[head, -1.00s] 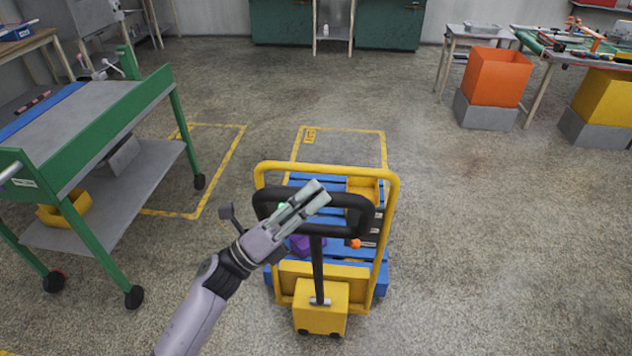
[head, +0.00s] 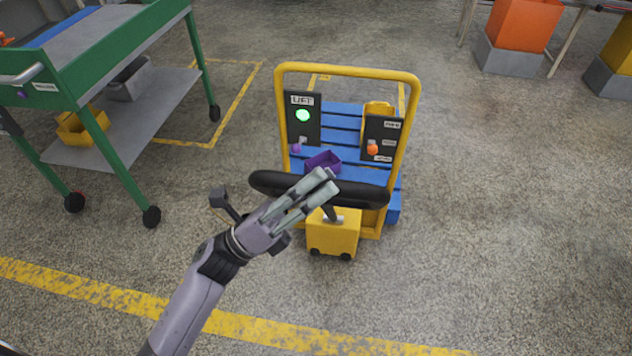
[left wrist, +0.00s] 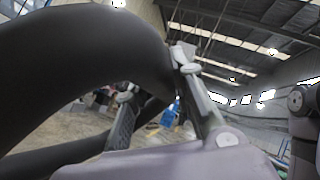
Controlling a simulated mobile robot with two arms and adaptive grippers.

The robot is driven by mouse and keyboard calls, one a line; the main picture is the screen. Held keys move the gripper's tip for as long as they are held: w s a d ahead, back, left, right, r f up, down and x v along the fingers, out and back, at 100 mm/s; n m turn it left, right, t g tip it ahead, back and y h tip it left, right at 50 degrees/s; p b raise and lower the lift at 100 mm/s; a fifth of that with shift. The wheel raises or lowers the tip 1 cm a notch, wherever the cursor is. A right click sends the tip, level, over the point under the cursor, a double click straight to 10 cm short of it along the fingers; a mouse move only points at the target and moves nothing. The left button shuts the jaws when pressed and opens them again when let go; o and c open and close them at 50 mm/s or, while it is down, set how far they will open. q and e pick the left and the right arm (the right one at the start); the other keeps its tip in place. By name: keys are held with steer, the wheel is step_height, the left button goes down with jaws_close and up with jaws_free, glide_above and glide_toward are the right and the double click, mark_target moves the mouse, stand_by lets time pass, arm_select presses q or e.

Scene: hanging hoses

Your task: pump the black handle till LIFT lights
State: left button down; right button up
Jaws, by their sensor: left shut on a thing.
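The black handle (head: 376,197) is a wide loop on a short shaft above the yellow pump block (head: 333,238), tilted low toward me. My left gripper (head: 328,184) is shut on the handle's bar near its middle. The left wrist view shows the thick black bar (left wrist: 80,48) close up, between the fingers (left wrist: 157,85). On the yellow-framed truck (head: 345,70), the LIFT panel (head: 303,135) stands at the left, and its round lamp (head: 302,115) glows green. My right gripper is not in view.
The truck carries a blue slatted pallet (head: 342,125) and a purple box (head: 322,162). A second dark panel (head: 382,135) has an orange knob (head: 372,149). A green cart (head: 125,65) stands at left. An orange bin (head: 519,25) is back right. The floor at right is clear.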

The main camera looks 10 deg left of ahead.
arm_select(q)
steer(key=shift+w, duration=0.1)
steer(key=c, duration=1.4)
jaws_free()
steer(key=shift+o, duration=0.2)
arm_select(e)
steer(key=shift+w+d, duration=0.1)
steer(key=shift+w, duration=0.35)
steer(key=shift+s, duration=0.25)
arm_select(q)
steer(key=shift+a+f, duration=0.1)
steer(key=shift+f, duration=0.05)
steer(key=v, duration=1.2)
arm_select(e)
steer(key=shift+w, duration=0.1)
